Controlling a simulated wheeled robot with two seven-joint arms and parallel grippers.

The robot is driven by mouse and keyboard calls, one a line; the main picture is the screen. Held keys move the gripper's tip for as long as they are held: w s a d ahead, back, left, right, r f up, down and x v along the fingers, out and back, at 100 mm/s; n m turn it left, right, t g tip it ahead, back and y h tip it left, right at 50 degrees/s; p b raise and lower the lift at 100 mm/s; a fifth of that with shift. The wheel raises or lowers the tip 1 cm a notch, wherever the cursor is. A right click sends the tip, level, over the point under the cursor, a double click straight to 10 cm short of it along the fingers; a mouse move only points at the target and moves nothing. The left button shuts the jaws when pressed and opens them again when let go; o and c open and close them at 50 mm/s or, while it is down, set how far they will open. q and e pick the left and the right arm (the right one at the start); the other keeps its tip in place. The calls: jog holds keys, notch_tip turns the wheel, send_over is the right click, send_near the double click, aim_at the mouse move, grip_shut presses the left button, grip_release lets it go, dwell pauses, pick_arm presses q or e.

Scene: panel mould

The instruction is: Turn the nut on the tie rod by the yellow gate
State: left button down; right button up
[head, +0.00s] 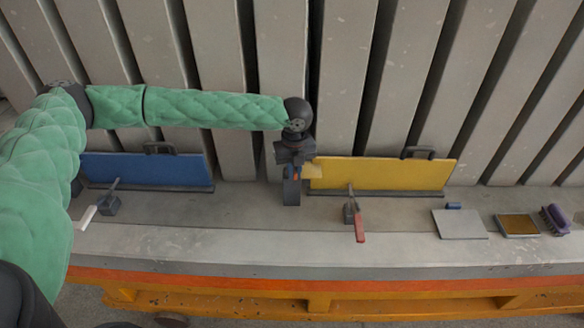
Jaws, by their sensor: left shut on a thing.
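The yellow gate (385,173) stands upright on the ledge at the foot of the grey panels, with a black handle on top. My left gripper (291,178) is just left of its left end, pointing down. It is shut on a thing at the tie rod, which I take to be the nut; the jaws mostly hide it. A small tan piece (313,171) shows at the gripper's right side, by the gate's corner. The rod itself is hidden. My right gripper is not in view.
A blue gate (150,170) stands to the left. Clamps with a red handle (359,228) and a white handle (86,217) sit on the ledge. A grey plate (460,224), a shallow tray (517,235) and a purple brush (555,219) lie at right.

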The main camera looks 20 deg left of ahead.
pick_arm(q)
jog(key=shift+d+r+n+p, duration=0.15)
jog(key=shift+r+n+p, duration=0.05)
jog(key=shift+n+p, duration=0.55)
jog(key=shift+w+f+n+p, duration=0.1)
jog(key=shift+w+n+p, duration=0.1)
jog(key=shift+n+p, duration=0.3)
jog(key=shift+d+f, duration=0.1)
jog(key=shift+w+d+r+n+p, duration=0.1)
jog(key=shift+r+n+p, duration=0.15)
jog(key=shift+n+p, duration=0.75)
jog(key=shift+w+d+f+n+p, duration=0.1)
jog(key=shift+w+f+n+p, duration=0.05)
jog(key=shift+n+p, duration=0.5)
jog(key=shift+f, duration=0.1)
